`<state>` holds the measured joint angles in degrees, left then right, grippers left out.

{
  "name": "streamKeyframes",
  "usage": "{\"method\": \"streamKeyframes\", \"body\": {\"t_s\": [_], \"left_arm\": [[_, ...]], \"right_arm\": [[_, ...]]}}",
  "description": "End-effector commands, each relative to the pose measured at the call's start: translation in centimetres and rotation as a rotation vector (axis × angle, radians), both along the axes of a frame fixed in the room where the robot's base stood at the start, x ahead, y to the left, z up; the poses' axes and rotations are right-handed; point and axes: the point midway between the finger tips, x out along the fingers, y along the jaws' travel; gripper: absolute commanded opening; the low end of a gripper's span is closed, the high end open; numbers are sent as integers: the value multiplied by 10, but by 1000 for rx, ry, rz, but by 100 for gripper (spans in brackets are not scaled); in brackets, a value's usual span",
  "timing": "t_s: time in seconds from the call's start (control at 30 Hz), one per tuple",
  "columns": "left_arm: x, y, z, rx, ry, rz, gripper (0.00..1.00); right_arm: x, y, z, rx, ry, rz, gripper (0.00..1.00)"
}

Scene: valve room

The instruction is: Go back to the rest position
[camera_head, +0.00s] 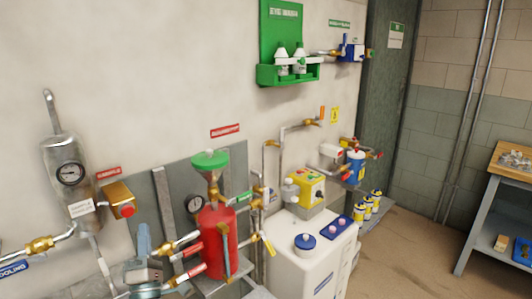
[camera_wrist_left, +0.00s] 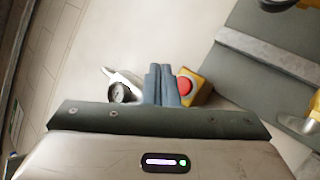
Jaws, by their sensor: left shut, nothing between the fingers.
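My left gripper (camera_head: 143,237) is at the lower left of the head view, its blue-grey fingers pointing up in front of the wall and panel. In the left wrist view its two fingers (camera_wrist_left: 160,72) lie together, shut, with nothing between them. A yellow box with a red button (camera_head: 121,204) is on the wall up and left of the fingers; the button also shows beside the fingers in the left wrist view (camera_wrist_left: 185,85). The fingers look apart from it. My right gripper is in neither view.
A red tank (camera_head: 216,245) with a green funnel (camera_head: 210,161) stands right of the gripper. A steel cylinder with a gauge (camera_head: 69,174) is at left. A white cabinet (camera_head: 300,262) stands at centre right, and a workbench (camera_head: 484,205) at far right. Floor shows between them.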

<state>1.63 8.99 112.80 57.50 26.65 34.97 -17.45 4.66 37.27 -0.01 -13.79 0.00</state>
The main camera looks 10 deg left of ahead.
Motion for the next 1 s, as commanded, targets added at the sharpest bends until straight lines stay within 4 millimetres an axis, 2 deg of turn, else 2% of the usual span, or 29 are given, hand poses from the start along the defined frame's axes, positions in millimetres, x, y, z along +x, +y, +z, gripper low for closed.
{"method": "streamKeyframes", "body": {"t_s": [0.17,0.3,0.47,0.6,0.7,0.8,1.0], "left_arm": [[-9,-52,-34,291,231,-90,0],[-27,-94,-83,597,477,-172,0],[-67,-121,-148,934,769,-263,0],[-117,-123,-205,1204,1036,-351,0],[-157,-116,-235,1359,1212,-413,0],[-191,-106,-255,1468,1356,-466,0],[-247,-88,-274,1604,1574,-560,0]], "right_arm": [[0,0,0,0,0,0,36],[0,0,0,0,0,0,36],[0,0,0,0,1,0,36],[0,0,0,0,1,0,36],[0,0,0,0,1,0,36],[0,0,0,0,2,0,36],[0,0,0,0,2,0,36]]}}
